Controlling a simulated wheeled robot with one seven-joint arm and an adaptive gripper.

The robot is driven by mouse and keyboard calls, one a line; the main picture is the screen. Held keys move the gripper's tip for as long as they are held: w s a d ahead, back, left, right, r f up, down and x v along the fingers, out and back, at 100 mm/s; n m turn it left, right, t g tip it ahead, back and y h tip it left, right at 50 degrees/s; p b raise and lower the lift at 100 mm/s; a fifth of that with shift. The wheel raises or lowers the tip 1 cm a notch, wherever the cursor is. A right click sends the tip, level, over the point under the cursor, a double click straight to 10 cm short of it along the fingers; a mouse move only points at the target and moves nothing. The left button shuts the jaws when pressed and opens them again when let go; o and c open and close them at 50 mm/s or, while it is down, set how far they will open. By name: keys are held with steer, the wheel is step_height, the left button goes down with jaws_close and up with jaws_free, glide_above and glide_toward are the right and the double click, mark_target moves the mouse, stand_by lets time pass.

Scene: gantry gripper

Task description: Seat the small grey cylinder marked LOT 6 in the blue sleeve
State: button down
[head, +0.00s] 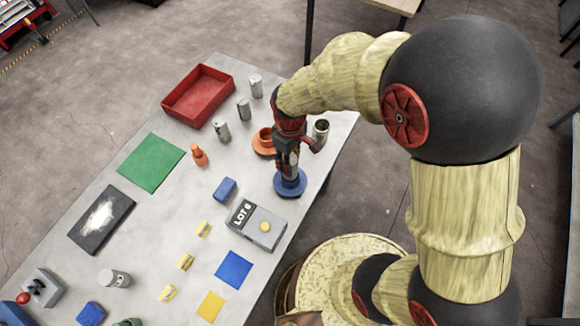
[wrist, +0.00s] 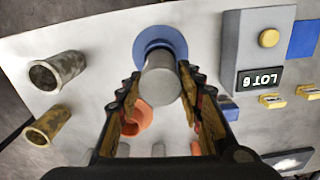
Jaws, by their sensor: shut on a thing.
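A small grey cylinder (wrist: 160,82) is between the fingers of my gripper (wrist: 160,98). My gripper (head: 288,158) is shut on it. The blue sleeve (head: 290,186), with a round flange, stands on the table near its right edge. In the wrist view the blue sleeve (wrist: 150,36) shows behind the cylinder's far end. The cylinder's lower end is at the sleeve's mouth; I cannot tell whether it is inside. No marking is legible on the cylinder. The words LOT 6 show on a grey box (head: 262,238) with a yellow button.
An orange sleeve (head: 262,150) stands close behind my gripper. An open metal tube (head: 320,138) is at the right. A blue block (head: 224,189) lies left of the sleeve.

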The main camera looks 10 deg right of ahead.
steer(key=shift+f, duration=2.35)
steer(key=shift+f+b, duration=0.15)
steer(key=shift+b, duration=0.15)
steer(key=c, duration=1.2)
jaws_free()
